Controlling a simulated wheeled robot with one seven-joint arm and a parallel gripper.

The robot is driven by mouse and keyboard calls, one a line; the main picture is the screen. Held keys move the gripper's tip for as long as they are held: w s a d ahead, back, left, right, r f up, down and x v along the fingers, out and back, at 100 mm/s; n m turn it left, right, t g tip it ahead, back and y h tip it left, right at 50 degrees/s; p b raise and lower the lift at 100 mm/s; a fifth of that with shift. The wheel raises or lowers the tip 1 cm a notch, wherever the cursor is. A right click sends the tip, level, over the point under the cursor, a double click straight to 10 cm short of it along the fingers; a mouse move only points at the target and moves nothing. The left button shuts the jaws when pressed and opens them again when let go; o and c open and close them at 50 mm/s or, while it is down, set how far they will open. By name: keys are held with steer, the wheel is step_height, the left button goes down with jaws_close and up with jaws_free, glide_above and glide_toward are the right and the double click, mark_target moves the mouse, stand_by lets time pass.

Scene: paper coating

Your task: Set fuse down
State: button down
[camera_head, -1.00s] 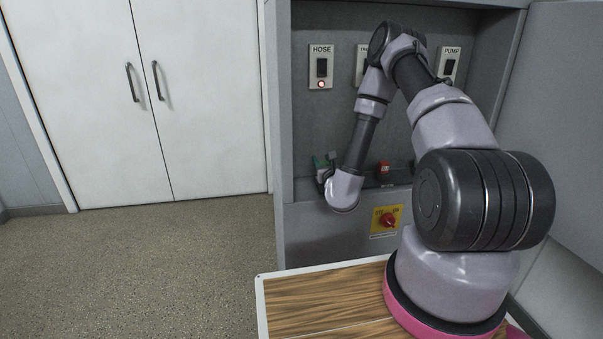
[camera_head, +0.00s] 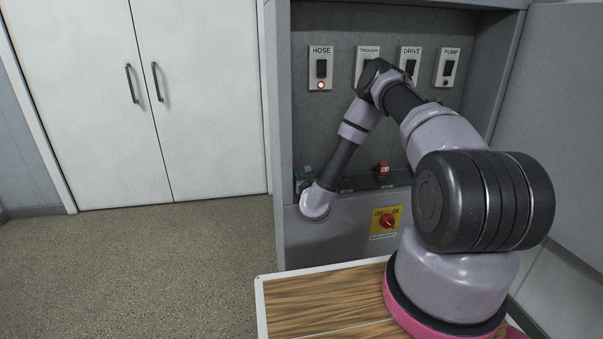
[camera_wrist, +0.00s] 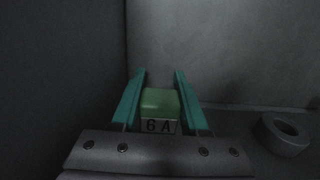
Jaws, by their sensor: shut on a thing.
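The fuse (camera_wrist: 160,103) is a small green block marked "6 A". In the wrist view it sits between the two teal fingers of my gripper (camera_wrist: 160,88), which is shut on it. In the head view my gripper (camera_head: 302,180) is at the left end of the cabinet's ledge, mostly hidden behind my own wrist. The fuse cannot be made out clearly there. The wrist view shows it in a corner, close to the cabinet's left wall (camera_wrist: 60,70) and facing the back wall (camera_wrist: 220,50). I cannot tell whether it touches the ledge.
A dark ring-shaped holder (camera_wrist: 282,133) lies right of my gripper. A red fuse-like piece (camera_head: 383,170) stands farther right on the ledge. Switches marked HOSE (camera_head: 321,68), TROUGH, DRIVE (camera_head: 410,66) and PUMP line the back wall. A red rotary switch (camera_head: 388,220) is below.

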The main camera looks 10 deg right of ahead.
steer(key=shift+f, duration=0.15)
steer(key=shift+c, duration=2.1)
jaws_free()
steer(key=shift+r, duration=0.2)
steer(key=s, duration=1.2)
steer(key=shift+s, duration=0.1)
